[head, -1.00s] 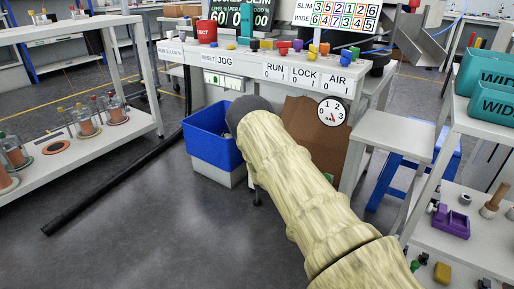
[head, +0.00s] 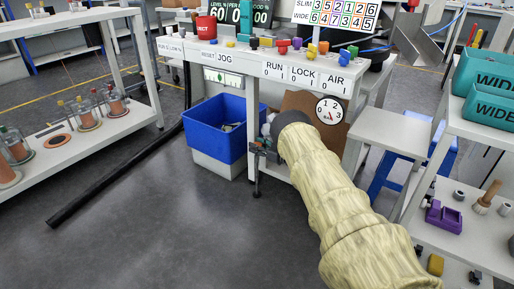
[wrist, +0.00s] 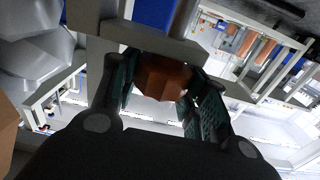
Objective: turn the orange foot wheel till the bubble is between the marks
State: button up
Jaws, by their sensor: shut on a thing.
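The orange foot wheel (wrist: 163,78) shows in the wrist view between the two dark green finger pads. My gripper (wrist: 160,100) is shut on it, with a pad on either side. In the head view my gripper (head: 262,150) is low beside the front leg of the white machine bench (head: 208,54), and the wheel cannot be made out there. A small level panel with green on it (head: 223,78) hangs under the bench's front edge. Its bubble and marks are too small to read.
A blue bin (head: 215,130) stands just left of my gripper. A round dial (head: 330,110) is to the right. A white stool-height table (head: 393,135) and a shelf with teal bins (head: 485,75) stand further right.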

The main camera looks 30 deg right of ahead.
jog(key=n+g+y+b, duration=0.2)
jog(key=y+b, duration=0.1)
jog(key=n+g+y+b, duration=0.1)
jog(key=n+y+b, duration=0.1)
jog(key=shift+d+f, duration=0.1)
jog(key=shift+f, duration=0.25)
jog(key=n+g+y+b, duration=0.1)
jog(key=b, duration=0.2)
jog(key=shift+r+g+y, duration=0.15)
jog(key=shift+g+y, duration=0.25)
jog(key=shift+n, duration=0.4)
jog(key=shift+r+g+y+b, duration=0.2)
jog(key=shift+g+y+b, duration=0.2)
jog(key=shift+g+b, duration=0.1)
jog(key=o, duration=1)
jog(key=shift+o, duration=0.2)
jog(key=v, duration=1.2)
